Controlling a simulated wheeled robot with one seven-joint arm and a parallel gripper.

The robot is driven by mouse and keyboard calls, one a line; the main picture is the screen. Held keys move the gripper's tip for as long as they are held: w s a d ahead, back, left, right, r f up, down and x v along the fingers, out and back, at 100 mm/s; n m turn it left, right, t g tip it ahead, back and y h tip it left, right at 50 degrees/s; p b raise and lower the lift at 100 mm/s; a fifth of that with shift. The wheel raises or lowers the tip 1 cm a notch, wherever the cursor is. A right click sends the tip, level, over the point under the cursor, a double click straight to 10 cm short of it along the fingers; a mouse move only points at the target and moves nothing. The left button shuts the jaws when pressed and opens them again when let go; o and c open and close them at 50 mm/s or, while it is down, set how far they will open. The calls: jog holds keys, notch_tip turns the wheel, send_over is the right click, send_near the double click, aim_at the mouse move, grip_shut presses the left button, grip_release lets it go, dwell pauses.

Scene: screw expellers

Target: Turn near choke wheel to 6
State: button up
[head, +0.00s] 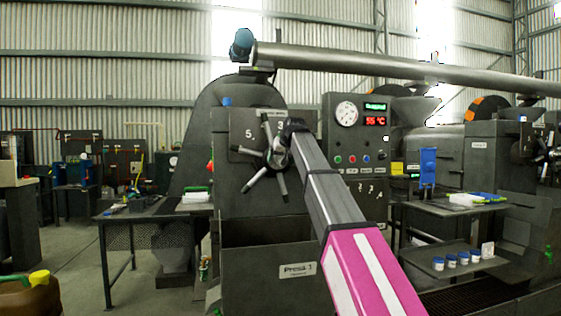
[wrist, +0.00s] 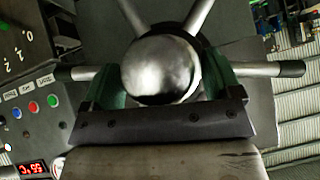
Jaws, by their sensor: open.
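In the wrist view the wheel's round metal hub (wrist: 160,68) fills the middle, with spokes running left, right and up. My gripper (wrist: 163,80) is open, its green fingers on either side of the hub; whether they touch it cannot be told. In the head view my arm covers the wheel's right side and hides the fingers.
A panel with a gauge, buttons and a "55 °C" display (head: 375,121) stands right of the wheel. A side table (head: 150,212) is at left, and a shelf with several small jars (head: 451,261) is at right. A brown jug (head: 30,297) stands at lower left.

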jog(key=shift+w+a+f, duration=0.1)
jog(key=shift+w+f, duration=0.15)
jog(key=shift+f, duration=0.05)
jog(key=c, duration=1.3)
